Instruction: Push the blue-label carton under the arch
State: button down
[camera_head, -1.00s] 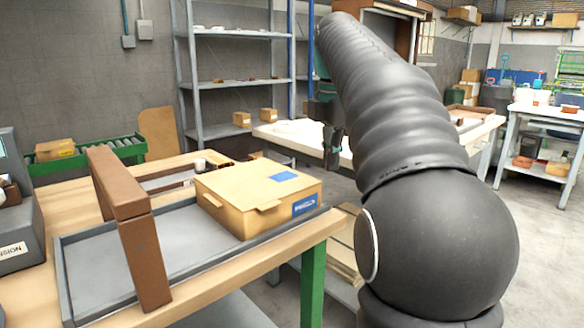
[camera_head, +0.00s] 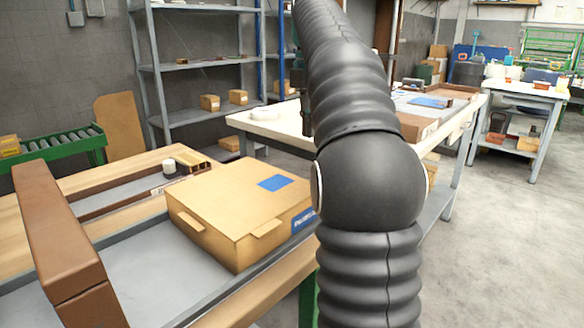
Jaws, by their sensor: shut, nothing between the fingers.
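The blue-label carton (camera_head: 235,205) is a closed tan box with a blue patch on top and a blue label on its right side. It sits on the grey tray (camera_head: 150,280) on the wooden bench. The brown arch (camera_head: 62,240) stands over the tray to the left of the carton, with a gap of tray between them. My gripper (camera_head: 306,122) is shut and empty, beyond the carton and apart from it. It is mostly hidden behind my dark arm.
A small white cylinder (camera_head: 169,166) and a brown slotted block (camera_head: 192,162) stand on the bench behind the carton. A pale table (camera_head: 270,118) stands beyond. A roller conveyor (camera_head: 60,148) is at left. Open floor lies at right.

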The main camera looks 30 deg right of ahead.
jog(key=shift+s+a+f+b, duration=0.2)
jog(key=shift+a+f+b, duration=0.4)
jog(key=shift+f, duration=0.9)
jog(key=shift+s+a+f+b, duration=0.3)
jog(key=shift+a+f, duration=0.5)
jog(key=shift+f, duration=0.75)
jog(key=shift+s+a+f+b, duration=0.15)
jog(key=shift+a+f+b, duration=0.45)
jog(key=shift+f, duration=0.9)
jog(key=shift+a, duration=0.1)
